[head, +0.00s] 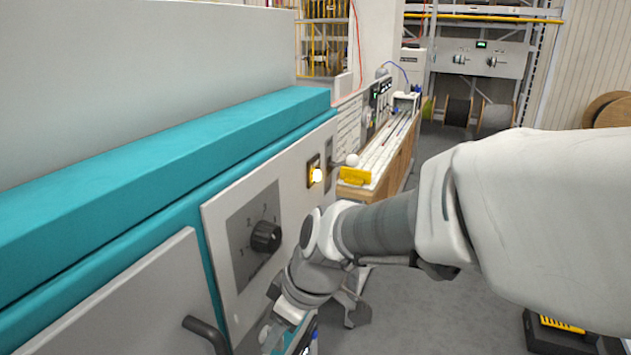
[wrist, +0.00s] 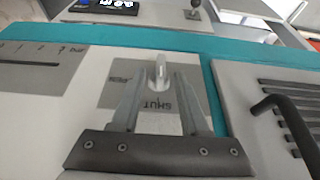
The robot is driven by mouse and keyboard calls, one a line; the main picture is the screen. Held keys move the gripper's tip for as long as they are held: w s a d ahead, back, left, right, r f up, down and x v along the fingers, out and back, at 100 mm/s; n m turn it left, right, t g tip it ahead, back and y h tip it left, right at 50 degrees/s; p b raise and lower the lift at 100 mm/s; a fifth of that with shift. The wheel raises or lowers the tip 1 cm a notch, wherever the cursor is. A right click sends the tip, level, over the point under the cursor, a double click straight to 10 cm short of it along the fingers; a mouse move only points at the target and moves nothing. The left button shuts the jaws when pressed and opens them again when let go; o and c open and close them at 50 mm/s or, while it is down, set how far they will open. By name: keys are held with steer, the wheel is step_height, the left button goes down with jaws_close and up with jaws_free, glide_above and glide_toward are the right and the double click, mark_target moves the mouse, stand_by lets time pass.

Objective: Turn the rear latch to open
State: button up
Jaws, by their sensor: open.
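The latch (wrist: 161,73) is a small pale lever on a grey plate (wrist: 190,93) in the wrist view. The words SHUT and OPEN are on the plate and read upside down. SHUT lies just below the lever, and OPEN lies to its left. My gripper (wrist: 159,78) is open, with one finger on each side of the lever; I cannot tell whether either finger touches it. In the head view my gripper (head: 272,332) is low against the machine's front, and the latch cannot be made out there.
A black bar handle (wrist: 285,108) sticks out from a grey door close to the right finger; it also shows in the head view (head: 205,333). A black dial (head: 265,237) and a lit button (head: 317,175) are on the panel above my gripper.

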steer(key=shift+x, duration=0.8)
jaws_close()
steer(key=m+g+y, duration=0.1)
steer(key=g+y, duration=0.2)
steer(key=g, duration=0.1)
steer(key=w+f+m+g+y+p, duration=0.1)
steer(key=m+g+y, duration=0.1)
steer(key=g, duration=0.3)
steer(key=m+g+y+p, duration=0.1)
steer(key=g+y, duration=0.2)
steer(key=g, duration=0.2)
steer(key=shift+w+d+f+m+y, duration=0.15)
steer(key=shift+d+m+y, duration=0.05)
steer(key=shift+m+y, duration=0.1)
stand_by(0.8)
